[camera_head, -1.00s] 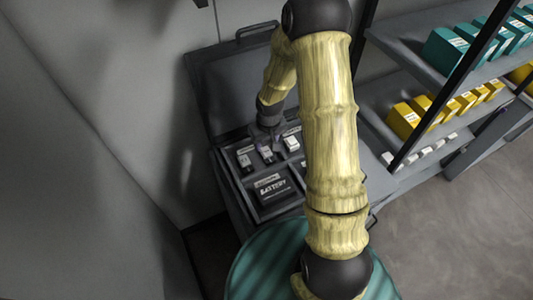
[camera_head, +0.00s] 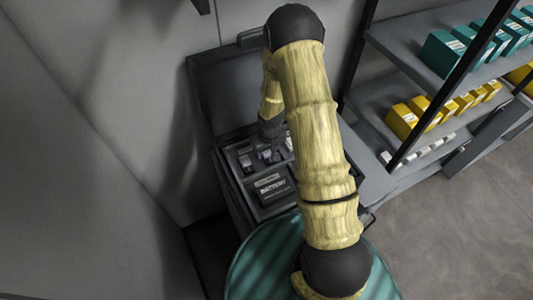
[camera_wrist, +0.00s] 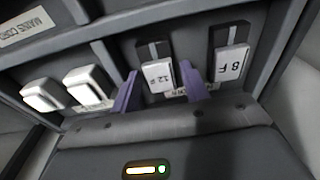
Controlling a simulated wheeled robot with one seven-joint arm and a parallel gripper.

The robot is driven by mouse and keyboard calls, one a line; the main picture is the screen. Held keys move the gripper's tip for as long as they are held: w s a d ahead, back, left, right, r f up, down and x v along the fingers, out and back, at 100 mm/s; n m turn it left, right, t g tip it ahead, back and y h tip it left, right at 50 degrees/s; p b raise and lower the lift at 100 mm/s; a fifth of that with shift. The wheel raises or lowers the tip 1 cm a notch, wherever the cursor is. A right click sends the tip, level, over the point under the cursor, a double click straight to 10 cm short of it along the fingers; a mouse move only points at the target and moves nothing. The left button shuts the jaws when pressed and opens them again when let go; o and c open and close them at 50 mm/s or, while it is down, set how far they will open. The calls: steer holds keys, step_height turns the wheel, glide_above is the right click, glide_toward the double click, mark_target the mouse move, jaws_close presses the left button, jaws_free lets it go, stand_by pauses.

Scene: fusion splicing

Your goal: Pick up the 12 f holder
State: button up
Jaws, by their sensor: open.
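The 12 f holder (camera_wrist: 158,74) is a black piece with a white plate marked "12 F", upright in a compartment of the case. In the wrist view my gripper (camera_wrist: 160,88) is open, with one purple finger on each side of the 12 F holder. The fingers look apart from it; whether either touches cannot be told. In the head view my gripper (camera_head: 270,152) is down at the open case (camera_head: 242,205), where my arm hides part of the compartments.
The 8 F holder (camera_wrist: 230,60) stands just right of my right finger. Two white pieces (camera_wrist: 88,84) sit to the left. A battery (camera_head: 275,190) lies in the case's front compartment. Shelves with teal and yellow boxes (camera_head: 402,122) stand at the right.

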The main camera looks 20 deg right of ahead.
mark_target(267, 153)
stand_by(0.3)
steer(key=c, duration=0.8)
steer(key=shift+r, duration=0.1)
step_height(267, 153, up, 10)
steer(key=b, duration=0.2)
stand_by(0.4)
